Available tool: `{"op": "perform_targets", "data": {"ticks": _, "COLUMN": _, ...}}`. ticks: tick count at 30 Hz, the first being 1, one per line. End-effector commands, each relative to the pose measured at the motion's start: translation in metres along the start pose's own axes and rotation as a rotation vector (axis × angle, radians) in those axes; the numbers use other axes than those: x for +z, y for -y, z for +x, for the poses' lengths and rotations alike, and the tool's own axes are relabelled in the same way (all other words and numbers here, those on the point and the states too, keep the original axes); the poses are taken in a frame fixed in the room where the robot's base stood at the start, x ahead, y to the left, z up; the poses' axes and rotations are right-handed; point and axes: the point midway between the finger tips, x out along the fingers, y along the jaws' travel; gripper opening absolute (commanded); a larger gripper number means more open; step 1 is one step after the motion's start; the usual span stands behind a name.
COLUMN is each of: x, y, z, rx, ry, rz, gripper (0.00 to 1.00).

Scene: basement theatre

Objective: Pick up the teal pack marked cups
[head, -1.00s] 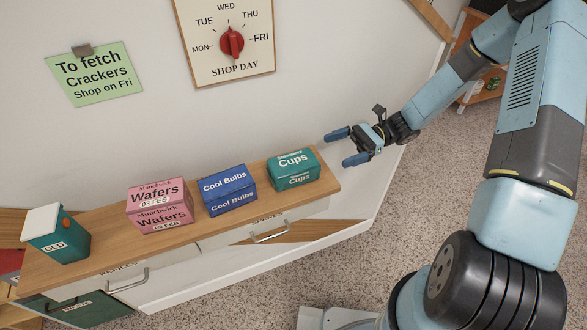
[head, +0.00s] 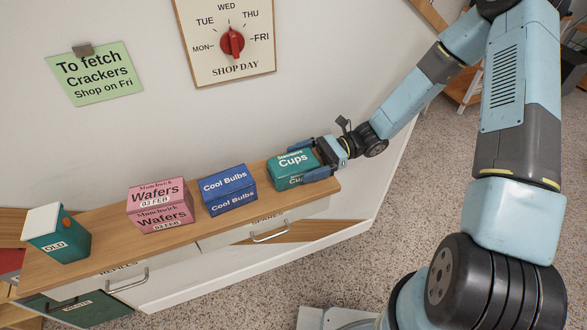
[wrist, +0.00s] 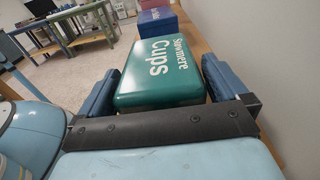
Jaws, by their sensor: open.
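The teal pack marked Cups (head: 291,165) stands at the right end of the wooden shelf top. My gripper (head: 310,160) is open around its right end, one finger on the wall side and one on the front side. In the wrist view the teal pack (wrist: 160,70) sits between the two blue fingers of my gripper (wrist: 158,90). The pack rests on the shelf.
A blue Cool Bulbs pack (head: 227,188) stands just left of the teal pack. Further left are a pink Wafers pack (head: 160,205) and a green box marked OLD (head: 57,235). The wall (head: 120,150) rises close behind. The wooden shelf top (head: 110,222) has bare room between OLD and Wafers.

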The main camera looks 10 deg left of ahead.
Motion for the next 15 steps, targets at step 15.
{"op": "perform_targets", "data": {"ticks": 15, "x": 0.0, "y": -0.0001, "z": 0.0157, "rx": -0.001, "ry": 0.0, "rz": 0.0, "gripper": 0.86}}
